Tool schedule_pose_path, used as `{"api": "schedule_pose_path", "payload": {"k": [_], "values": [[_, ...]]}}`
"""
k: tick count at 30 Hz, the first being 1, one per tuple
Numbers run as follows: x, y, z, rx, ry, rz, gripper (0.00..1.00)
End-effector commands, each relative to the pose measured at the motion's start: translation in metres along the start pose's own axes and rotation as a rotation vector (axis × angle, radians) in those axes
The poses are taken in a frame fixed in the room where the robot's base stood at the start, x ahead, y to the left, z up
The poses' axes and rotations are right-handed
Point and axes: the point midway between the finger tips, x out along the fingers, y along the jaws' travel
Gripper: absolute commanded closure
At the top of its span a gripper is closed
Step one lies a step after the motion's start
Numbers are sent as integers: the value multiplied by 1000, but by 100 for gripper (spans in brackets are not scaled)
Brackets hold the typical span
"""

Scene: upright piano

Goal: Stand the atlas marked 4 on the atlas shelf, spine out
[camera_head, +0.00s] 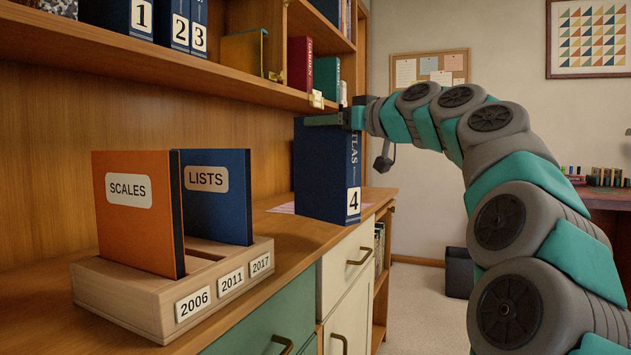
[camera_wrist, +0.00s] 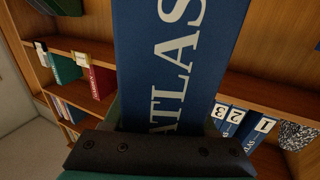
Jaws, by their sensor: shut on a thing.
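The atlas marked 4 (camera_head: 325,170) is a tall dark blue volume, upright above the right end of the cabinet top, its lettered spine facing out. My gripper (camera_head: 335,118) is shut on its upper end. In the wrist view the atlas (camera_wrist: 180,60) fills the middle, with a dark gripper part across its lower end. I cannot tell whether its base touches the cabinet top. The atlas shelf (camera_head: 225,80) is above, bearing blue atlases marked 1 (camera_head: 128,18), 2 (camera_head: 172,22) and 3 (camera_head: 198,28), upright with spines out.
Right of atlas 3 are a yellow-green box-like thing (camera_head: 245,52), a red book (camera_head: 299,62) and a green book (camera_head: 326,78). Below, a wooden rack (camera_head: 125,293) holds orange SCALES (camera_head: 130,225) and blue LISTS (camera_head: 215,205) folders. A paper (camera_head: 283,208) lies near the held atlas.

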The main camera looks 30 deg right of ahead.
Motion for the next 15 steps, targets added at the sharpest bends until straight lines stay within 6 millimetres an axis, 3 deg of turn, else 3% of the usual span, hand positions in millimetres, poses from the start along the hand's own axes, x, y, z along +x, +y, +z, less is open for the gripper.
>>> {"api": "schedule_pose_path", "payload": {"k": [15], "values": [[69, 29, 6, 0, 0, 3, 100]]}}
